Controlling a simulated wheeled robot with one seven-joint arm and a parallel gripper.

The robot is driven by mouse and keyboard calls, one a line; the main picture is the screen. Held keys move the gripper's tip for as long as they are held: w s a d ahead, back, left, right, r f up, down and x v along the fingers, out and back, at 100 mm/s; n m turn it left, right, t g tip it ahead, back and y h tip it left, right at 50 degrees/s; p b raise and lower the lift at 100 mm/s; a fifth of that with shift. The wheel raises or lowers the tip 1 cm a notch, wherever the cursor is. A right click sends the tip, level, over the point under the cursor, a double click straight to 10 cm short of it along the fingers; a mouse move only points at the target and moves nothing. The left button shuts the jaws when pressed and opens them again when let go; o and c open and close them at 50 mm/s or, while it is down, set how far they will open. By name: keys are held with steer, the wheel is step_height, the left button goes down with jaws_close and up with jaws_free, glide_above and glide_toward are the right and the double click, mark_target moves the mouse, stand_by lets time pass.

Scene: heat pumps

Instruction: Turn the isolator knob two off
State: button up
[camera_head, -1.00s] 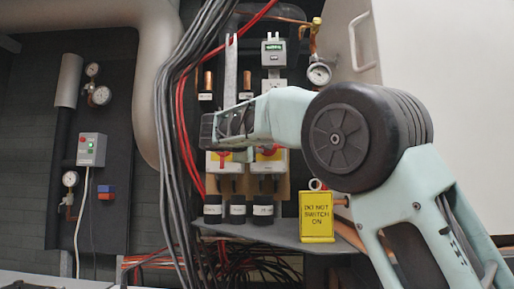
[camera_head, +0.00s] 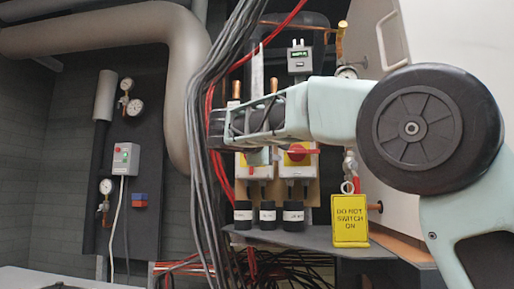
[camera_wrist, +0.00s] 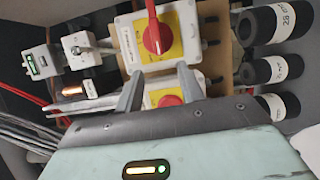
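Two isolators with yellow plates and red knobs sit side by side on the board. In the head view the right isolator (camera_head: 297,158) shows its red knob with the handle lying sideways; it is the upper isolator (camera_wrist: 157,38) in the wrist view. The left isolator (camera_head: 244,170) is mostly hidden behind my gripper (camera_head: 262,154). In the wrist view its red knob (camera_wrist: 170,101) shows between the two spread fingers of my gripper (camera_wrist: 158,90), partly hidden by the gripper body. My gripper is open; I cannot tell whether the fingers touch the knob.
Grey cables (camera_head: 200,110) run down close to the left of my gripper. Black capped pipes (camera_head: 267,215) stand below the isolators. A white door (camera_head: 375,40) is at the right.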

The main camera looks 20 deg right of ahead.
steer(key=b+v, duration=0.1)
steer(key=v, duration=0.9)
steer(key=shift+a, duration=0.1)
